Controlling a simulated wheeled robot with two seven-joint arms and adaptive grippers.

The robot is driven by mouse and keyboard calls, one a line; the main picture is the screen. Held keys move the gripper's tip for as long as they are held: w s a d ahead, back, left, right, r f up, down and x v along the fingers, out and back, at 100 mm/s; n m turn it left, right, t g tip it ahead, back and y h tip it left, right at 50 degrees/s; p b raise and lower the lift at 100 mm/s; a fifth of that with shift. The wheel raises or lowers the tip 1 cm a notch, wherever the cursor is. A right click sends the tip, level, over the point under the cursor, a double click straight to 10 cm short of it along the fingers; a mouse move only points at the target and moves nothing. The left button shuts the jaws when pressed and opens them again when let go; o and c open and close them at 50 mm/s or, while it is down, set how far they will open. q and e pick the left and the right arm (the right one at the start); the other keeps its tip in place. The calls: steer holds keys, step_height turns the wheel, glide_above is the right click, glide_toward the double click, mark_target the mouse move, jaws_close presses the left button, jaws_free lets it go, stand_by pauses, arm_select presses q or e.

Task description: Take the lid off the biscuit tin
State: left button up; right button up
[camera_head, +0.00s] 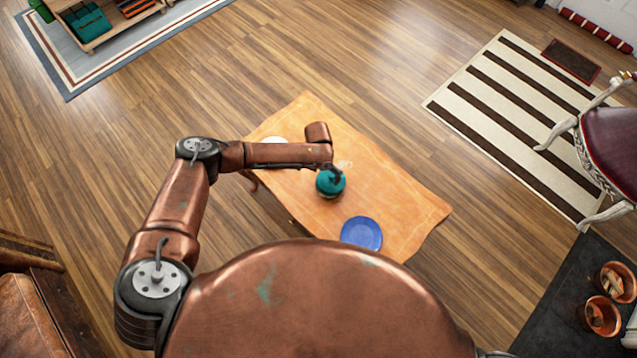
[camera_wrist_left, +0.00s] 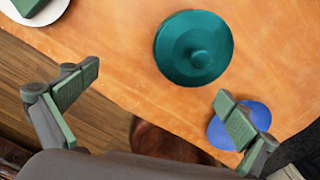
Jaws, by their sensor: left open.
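The teal round biscuit tin (camera_head: 328,190) stands on the orange-covered table. Its teal lid with a round knob (camera_wrist_left: 194,48) is seen from above in the left wrist view and covers the tin's top. My left gripper (camera_head: 336,172) is over the tin in the head view, partly hiding it. In the left wrist view my left gripper (camera_wrist_left: 157,105) has its two fingers wide apart with nothing between them. The lid lies beyond the fingertips in that view, apart from them. My right gripper is not in view.
A blue plate (camera_head: 361,233) lies on the table (camera_head: 395,200) near the tin. A white plate (camera_wrist_left: 57,14) holding a green item is at the other side, partly hidden by my arm in the head view. Table space right of the tin is clear.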

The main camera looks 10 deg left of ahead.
mark_target(318, 180)
arm_select(q)
step_height(318, 180, down, 4)
steer(key=shift+s+d+f+b, duration=0.1)
steer(key=shift+s+f+b, duration=0.1)
steer(key=shift+b, duration=0.25)
steer(key=shift+c, duration=0.7)
